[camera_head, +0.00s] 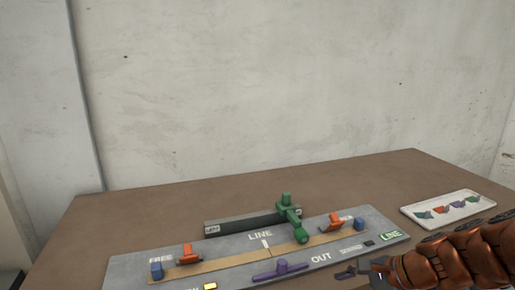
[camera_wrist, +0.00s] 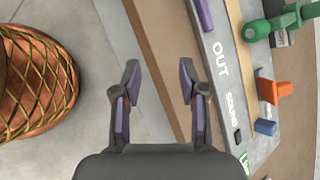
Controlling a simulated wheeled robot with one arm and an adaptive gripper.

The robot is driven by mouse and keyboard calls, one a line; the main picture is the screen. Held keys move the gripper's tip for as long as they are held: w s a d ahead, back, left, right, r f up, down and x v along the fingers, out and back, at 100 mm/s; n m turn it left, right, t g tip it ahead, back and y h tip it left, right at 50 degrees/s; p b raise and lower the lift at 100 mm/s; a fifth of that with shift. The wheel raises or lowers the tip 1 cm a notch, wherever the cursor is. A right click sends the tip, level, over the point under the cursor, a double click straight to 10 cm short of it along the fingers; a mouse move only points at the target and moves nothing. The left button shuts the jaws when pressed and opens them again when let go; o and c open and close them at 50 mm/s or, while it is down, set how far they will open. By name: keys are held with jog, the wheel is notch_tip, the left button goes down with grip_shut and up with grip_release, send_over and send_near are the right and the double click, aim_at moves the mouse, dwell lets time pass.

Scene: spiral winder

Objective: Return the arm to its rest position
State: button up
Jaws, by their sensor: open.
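My arm reaches in from the lower right in the head view. My gripper (camera_head: 362,272) is near the front edge of the table, at the right front of the grey panel. In the wrist view my gripper (camera_wrist: 158,78) has its two purple-padded fingers apart, with nothing between them. Below the fingers lie the table's edge and pale floor. The grey panel (camera_head: 125,268) carries a green handle piece (camera_head: 290,215), two orange pieces, two blue blocks and a purple bar (camera_head: 278,270). The panel also shows at the right of the wrist view (camera_wrist: 222,75), apart from the fingers.
A white tray (camera_head: 411,216) with several small coloured pieces stands on the brown table (camera_head: 375,170) at the right, close to my arm. A dark bar (camera_head: 240,223) lies behind the panel. The back of the table is clear, with a pale wall (camera_head: 250,90) behind.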

jog(key=s+a+f+n+g+h, duration=0.1)
jog(key=s+a+f+n+g, duration=0.1)
jog(key=s+a+n+g, duration=0.3)
jog(key=s+a+f+n+h, duration=0.1)
jog(key=s+a+n, duration=0.1)
jog(key=s+n, duration=0.35)
jog(key=s+d+f+n+g+h, duration=0.1)
jog(key=s+d+n+g+h, duration=0.15)
jog(key=s, duration=0.45)
jog(key=s+d+n+g+h, duration=0.1)
jog(key=s+d+n+h, duration=0.1)
jog(key=s+n+h, duration=0.3)
notch_tip(320, 180, up, 18)
jog(key=m+t+y+p, duration=0.1)
jog(key=y+p, duration=0.1)
jog(key=p, duration=1.4)
jog(key=shift+s+f, duration=0.2)
jog(key=shift+s, duration=0.15)
